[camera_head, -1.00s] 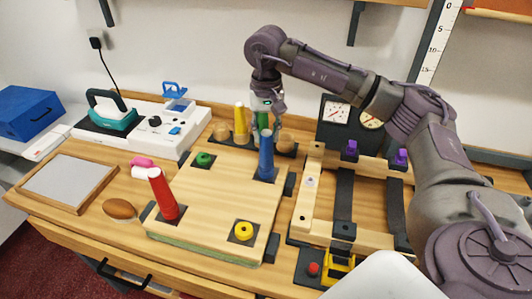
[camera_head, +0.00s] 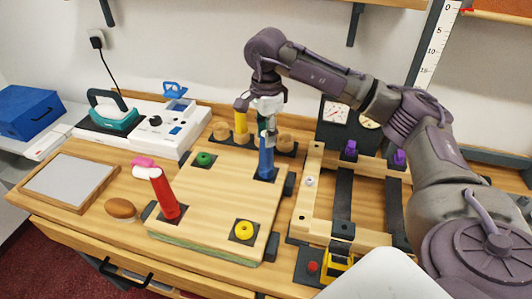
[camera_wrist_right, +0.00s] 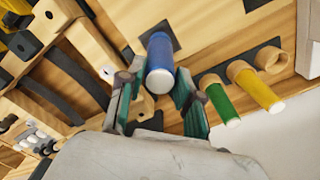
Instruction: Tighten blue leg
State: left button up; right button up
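The blue leg (camera_head: 266,160) stands upright at the far right corner of the wooden board (camera_head: 215,205). My right gripper (camera_head: 268,135) is at the leg's top in the head view. In the right wrist view, its teal-padded fingers (camera_wrist_right: 158,98) are spread, with the blue leg (camera_wrist_right: 160,65) between them. The right finger looks very close to the leg; contact cannot be told. The red leg (camera_head: 164,194) stands slightly tilted at the board's left corner. My left gripper is not in view.
The yellow leg (camera_head: 241,118) stands in a dark rack behind the board; the green leg (camera_wrist_right: 220,104) shows beside it in the wrist view. A wooden frame with dark straps (camera_head: 343,205) lies right of the board. A brown oval object (camera_head: 121,208) lies left.

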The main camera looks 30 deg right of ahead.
jog(key=shift+o, duration=0.6)
jog(key=shift+f+n, duration=0.1)
jog(key=shift+n, duration=1.1)
jog(key=n+b, duration=0.1)
jog(key=n, duration=0.7)
jog(key=shift+b, duration=0.35)
jog(key=n, duration=0.4)
jog(key=shift+n, duration=0.3)
